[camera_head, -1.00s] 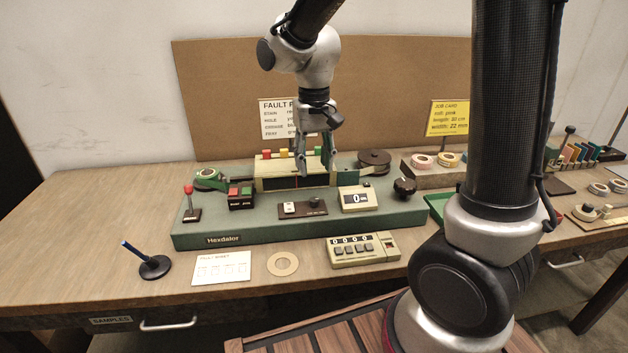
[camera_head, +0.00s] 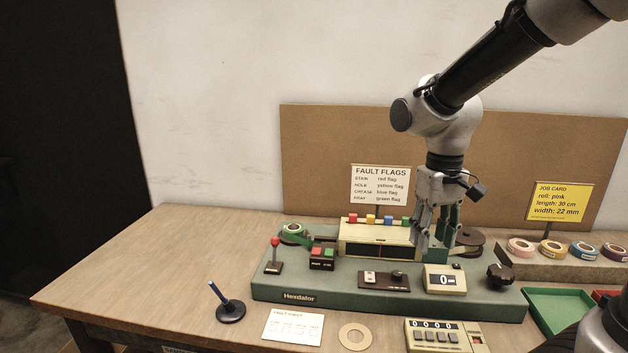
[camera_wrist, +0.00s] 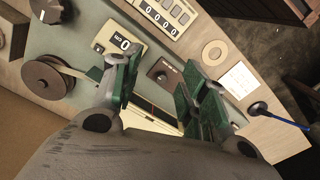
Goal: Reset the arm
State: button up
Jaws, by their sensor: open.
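My gripper (camera_head: 436,243) hangs from the arm above the right part of the green winding machine (camera_head: 300,288), in front of the brown board. Its fingers point down and are apart, with nothing between them. In the wrist view my gripper (camera_wrist: 160,100) shows two green-padded fingers spread wide over the machine. The machine's cream box (camera_head: 375,233) with coloured flags on top is just left of the fingers. A brown reel (camera_head: 468,240) is behind and to the right of them. The counter display (camera_head: 446,280) reads 0.
A fault sheet (camera_head: 293,326), a cardboard ring (camera_head: 355,337), a blue-handled stand (camera_head: 230,310) and a keypad counter (camera_head: 440,336) lie at the front. Tape rolls (camera_head: 553,250) and a green tray (camera_head: 556,308) are at the right. The left of the table is clear.

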jog(key=s+d+r+m+t, duration=0.2)
jog(key=s+d+r+t, duration=0.2)
jog(key=s+d+r, duration=0.3)
jog(key=shift+s+d+r+t, duration=0.15)
jog(key=shift+s+d+t, duration=0.15)
jog(key=shift+s+d, duration=2.1)
